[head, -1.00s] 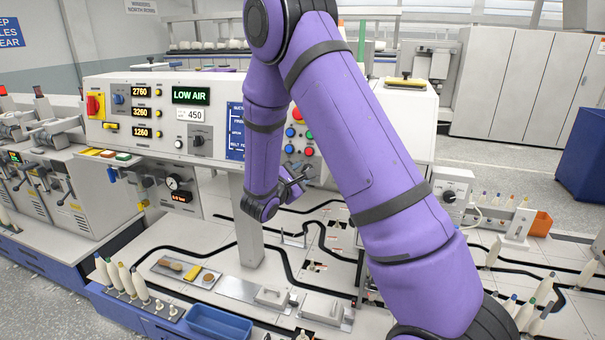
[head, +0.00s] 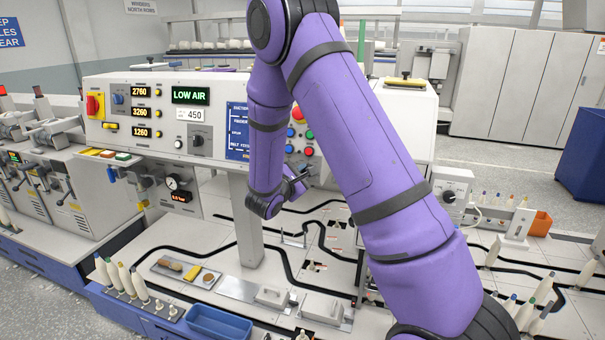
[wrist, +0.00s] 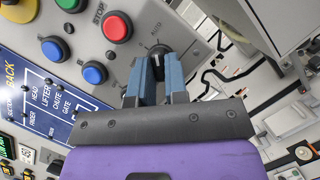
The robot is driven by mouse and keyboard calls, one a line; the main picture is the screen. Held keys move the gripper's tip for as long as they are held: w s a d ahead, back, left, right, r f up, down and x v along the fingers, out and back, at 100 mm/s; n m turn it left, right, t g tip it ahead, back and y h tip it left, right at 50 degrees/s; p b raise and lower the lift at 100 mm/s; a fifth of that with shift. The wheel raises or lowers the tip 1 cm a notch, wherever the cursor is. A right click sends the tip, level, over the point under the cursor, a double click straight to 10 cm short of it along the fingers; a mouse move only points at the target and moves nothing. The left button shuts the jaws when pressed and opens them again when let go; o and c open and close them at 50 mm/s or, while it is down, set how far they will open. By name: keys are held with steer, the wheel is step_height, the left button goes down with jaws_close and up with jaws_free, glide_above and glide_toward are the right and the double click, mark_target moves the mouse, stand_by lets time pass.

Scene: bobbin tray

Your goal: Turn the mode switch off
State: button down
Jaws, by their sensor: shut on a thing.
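The mode switch (wrist: 157,50) is a black rotary knob with a pale mark on a grey panel. The word AUTO is printed above it in the wrist view; other labels around it are hidden. My gripper (wrist: 157,62) has its two blue-grey fingers closed on the knob, one on each side. In the head view my gripper (head: 299,181) is at the lower right of the control panel (head: 150,148), and my purple arm hides much of that area. The knob cannot be made out there.
Red, green and blue push buttons (wrist: 117,27) sit beside the knob, close to my fingers. Another black knob (head: 197,140) is under the 450 plate. A grey post (head: 250,220) stands below the panel, above a conveyor deck with black tracks.

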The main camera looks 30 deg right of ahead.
steer(key=n+t, duration=0.1)
steer(key=n, duration=0.2)
steer(key=n+t, duration=0.1)
steer(key=n, duration=0.1)
steer(key=shift+s+f+n, duration=0.15)
steer(key=shift+n, duration=0.25)
steer(key=shift+d+n+t+y, duration=0.1)
steer(key=shift+n+t+y, duration=0.35)
steer(key=shift+n, duration=0.75)
steer(key=shift+n+t+y, duration=0.25)
steer(key=shift+n+t, duration=0.3)
steer(key=shift+n, duration=0.65)
steer(key=shift+s, duration=0.1)
steer(key=c, duration=1.1)
jaws_free()
steer(key=shift+c, duration=0.2)
steer(key=v, duration=1)
steer(key=shift+s+a, duration=0.25)
steer(key=shift+a, duration=0.05)
steer(key=shift+f, duration=0.1)
